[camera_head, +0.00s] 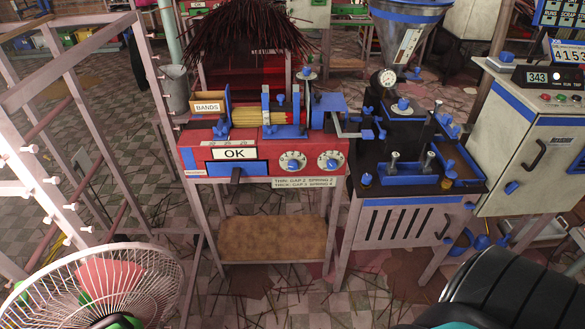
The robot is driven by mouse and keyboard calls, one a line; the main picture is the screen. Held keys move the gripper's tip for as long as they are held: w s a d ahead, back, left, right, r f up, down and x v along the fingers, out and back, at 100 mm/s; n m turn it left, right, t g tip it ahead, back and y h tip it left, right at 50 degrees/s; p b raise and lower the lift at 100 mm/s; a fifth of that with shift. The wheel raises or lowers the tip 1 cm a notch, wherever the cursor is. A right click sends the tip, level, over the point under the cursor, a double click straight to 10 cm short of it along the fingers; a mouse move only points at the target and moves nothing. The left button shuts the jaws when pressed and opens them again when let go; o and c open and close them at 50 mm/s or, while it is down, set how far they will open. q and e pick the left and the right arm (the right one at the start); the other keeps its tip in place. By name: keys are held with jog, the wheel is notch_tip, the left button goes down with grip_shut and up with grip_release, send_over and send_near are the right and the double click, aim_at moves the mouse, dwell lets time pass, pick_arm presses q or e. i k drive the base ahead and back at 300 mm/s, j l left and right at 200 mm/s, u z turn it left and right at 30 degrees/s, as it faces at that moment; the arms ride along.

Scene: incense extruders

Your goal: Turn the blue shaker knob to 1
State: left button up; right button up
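No knob with a readable "shaker" label shows, so I cannot tell which blue knob is meant. The red machine has a left white dial (293,162) and a right white dial (331,160), each with a small centre knob. Their settings are too small to read. A blue knob (403,104) sits on top of the dark machine to the right, below a round gauge (389,79). Another blue knob (507,57) stands on the cabinet (525,140) at the right. Neither my left nor my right gripper is in view.
A white wire fan (100,285) fills the lower left. A metal rack (85,130) stands at the left. A large black rounded object (520,285) blocks the lower right. Patterned floor (270,290) strewn with sticks is open in front of the red machine.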

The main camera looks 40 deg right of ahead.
aim_at(292, 165)
jog(key=l+z, duration=0.15)
jog(key=l, duration=0.2)
jog(key=i+l+z, duration=0.1)
jog(key=l, duration=0.2)
jog(key=i+l+z, duration=0.15)
jog(key=l, duration=0.2)
jog(key=i+l+z, duration=0.15)
jog(key=l, duration=0.15)
